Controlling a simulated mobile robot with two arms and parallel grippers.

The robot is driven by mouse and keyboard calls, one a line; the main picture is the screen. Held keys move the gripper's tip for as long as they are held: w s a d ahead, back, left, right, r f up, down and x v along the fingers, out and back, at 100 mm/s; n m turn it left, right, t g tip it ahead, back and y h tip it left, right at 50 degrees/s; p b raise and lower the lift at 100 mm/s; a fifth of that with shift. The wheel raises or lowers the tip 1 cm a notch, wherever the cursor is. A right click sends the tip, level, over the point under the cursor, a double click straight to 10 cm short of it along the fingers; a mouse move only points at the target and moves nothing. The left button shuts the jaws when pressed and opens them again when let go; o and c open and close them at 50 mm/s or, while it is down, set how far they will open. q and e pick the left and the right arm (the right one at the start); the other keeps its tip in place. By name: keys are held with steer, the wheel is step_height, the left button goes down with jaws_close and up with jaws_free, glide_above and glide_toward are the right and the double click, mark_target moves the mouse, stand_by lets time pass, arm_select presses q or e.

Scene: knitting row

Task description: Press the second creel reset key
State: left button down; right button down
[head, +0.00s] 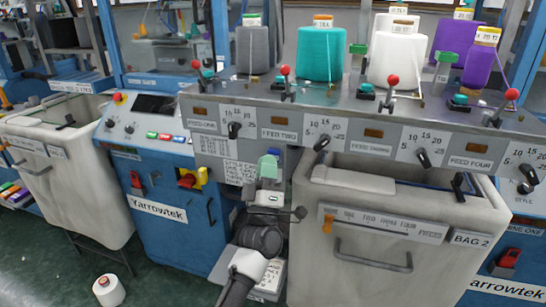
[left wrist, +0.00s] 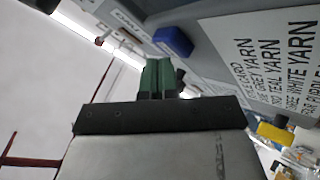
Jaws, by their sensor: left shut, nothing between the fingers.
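The grey creel panel (head: 215,145) carries a row of teal reset keys on its top ledge. The first key (head: 208,74), third key (head: 367,88) and fourth key (head: 459,100) show. Around the second feed, a dark base (head: 279,84) sits by a red-knobbed lever (head: 284,71); the lever hides most of any key there. My left gripper (head: 270,161) is in front of the panel, under the FEED TWO label and lower than the ledge. Its green fingertips (left wrist: 155,77) are shut and empty in the left wrist view. My right gripper is out of view.
Red-knobbed levers and yarn cones, such as the teal cone (head: 321,53), stand along the ledge. A yarn instruction card (head: 240,172) hangs left of my gripper. A pale bin (head: 375,260) marked BAG 2 is at the right. A white cone (head: 108,290) is on the floor.

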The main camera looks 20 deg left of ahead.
arm_select(q)
steer(key=s+p, duration=0.2)
steer(key=s, duration=0.3)
steer(key=shift+s+a, duration=0.15)
steer(key=shift+s, duration=0.15)
stand_by(0.4)
